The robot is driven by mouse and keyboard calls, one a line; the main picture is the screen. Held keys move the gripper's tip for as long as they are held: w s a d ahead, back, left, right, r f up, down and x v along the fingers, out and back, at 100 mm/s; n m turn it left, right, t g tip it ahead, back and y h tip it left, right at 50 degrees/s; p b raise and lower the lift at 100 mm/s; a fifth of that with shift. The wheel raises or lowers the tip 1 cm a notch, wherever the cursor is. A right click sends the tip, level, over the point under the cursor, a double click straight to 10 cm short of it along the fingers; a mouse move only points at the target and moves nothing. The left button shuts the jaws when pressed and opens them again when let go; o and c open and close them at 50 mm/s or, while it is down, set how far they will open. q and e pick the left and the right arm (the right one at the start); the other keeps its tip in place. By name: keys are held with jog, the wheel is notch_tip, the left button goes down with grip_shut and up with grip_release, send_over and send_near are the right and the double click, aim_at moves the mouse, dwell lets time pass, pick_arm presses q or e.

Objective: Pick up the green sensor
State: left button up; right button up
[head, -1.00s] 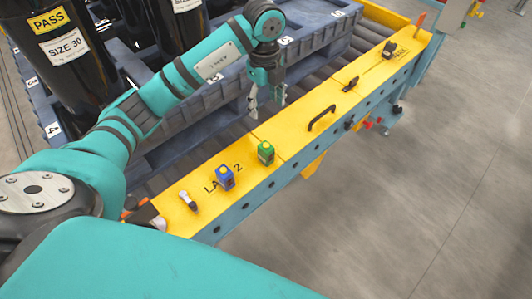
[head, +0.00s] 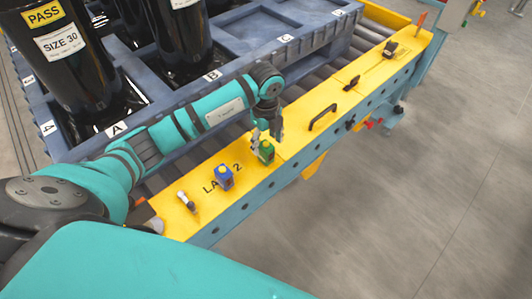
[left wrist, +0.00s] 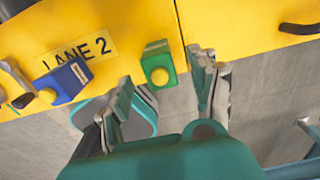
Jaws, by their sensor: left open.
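The green sensor (head: 267,154), a small block with a yellow round face, stands on the yellow rail (head: 298,128) beside the conveyor. It also shows in the left wrist view (left wrist: 153,54), beyond the fingertips and roughly between them. My left gripper (head: 268,140) is open and just above the sensor, partly covering its top in the head view. In the left wrist view its two fingers (left wrist: 165,85) are spread with nothing between them. Whether a finger touches the sensor I cannot tell. My right gripper is not in view.
A blue sensor (head: 224,178) stands nearby to the left, by the "LANE 2" lettering. A small white and black part (head: 187,200) lies farther left. A black handle (head: 323,118) is to the right. Black cylinders (head: 65,70) stand on the blue pallet (head: 225,65) behind.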

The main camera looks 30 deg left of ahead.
pick_arm(q)
notch_tip(320, 180, down, 2)
jog(key=shift+f, duration=0.15)
grip_shut()
dwell(0.4)
